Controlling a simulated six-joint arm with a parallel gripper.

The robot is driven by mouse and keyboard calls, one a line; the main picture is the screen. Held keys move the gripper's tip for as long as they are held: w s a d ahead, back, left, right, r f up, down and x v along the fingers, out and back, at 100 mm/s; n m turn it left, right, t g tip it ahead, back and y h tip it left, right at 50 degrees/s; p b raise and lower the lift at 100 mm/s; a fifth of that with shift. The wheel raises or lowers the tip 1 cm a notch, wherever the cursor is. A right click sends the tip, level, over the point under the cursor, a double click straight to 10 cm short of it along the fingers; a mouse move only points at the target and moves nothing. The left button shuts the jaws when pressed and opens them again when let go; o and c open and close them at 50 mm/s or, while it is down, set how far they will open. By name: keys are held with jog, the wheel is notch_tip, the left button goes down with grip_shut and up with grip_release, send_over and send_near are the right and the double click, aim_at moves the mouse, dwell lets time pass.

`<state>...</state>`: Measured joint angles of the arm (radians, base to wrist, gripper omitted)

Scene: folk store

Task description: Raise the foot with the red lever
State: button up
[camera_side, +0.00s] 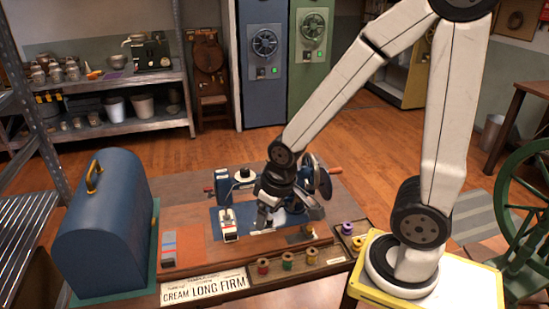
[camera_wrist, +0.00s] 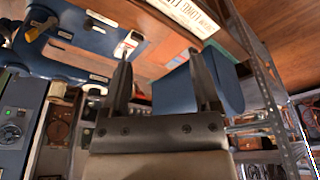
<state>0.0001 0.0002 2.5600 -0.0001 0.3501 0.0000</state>
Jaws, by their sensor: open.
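A blue sewing machine (camera_side: 243,184) stands on the wooden bench in the side view. A small red-tipped part (camera_side: 208,189), which looks like the red lever, sticks out at the machine's left end. The foot cannot be made out clearly. My gripper (camera_side: 291,214) is in front of the machine, right of its left end and apart from the red tip, hiding part of the body. In the wrist view my gripper (camera_wrist: 160,57) has its two fingers spread with nothing between them. Part of the blue machine (camera_wrist: 75,50) fills the upper left there; no red lever is clear.
A blue domed case (camera_side: 105,222) stands at the bench's left. A tray with several thread spools (camera_side: 285,263) lies along the front, beside a lettered sign (camera_side: 204,287). A labelled white piece (camera_side: 230,231) sits before the machine. A wheel (camera_side: 316,178) is at its right.

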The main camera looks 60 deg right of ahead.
jog(key=shift+c, duration=0.8)
jog(key=n+g+h, duration=0.2)
jog(key=n+h, duration=0.1)
jog(key=n, duration=0.6)
send_near(205, 188)
jog(key=shift+w+d+f, duration=0.1)
jog(key=shift+w+d, duration=0.2)
jog(key=shift+f, duration=0.2)
jog(key=shift+x, duration=3.9)
jog(key=shift+s+f, duration=0.1)
jog(key=shift+f, duration=0.3)
jog(key=shift+d+r, duration=0.1)
jog(key=shift+d, duration=0.1)
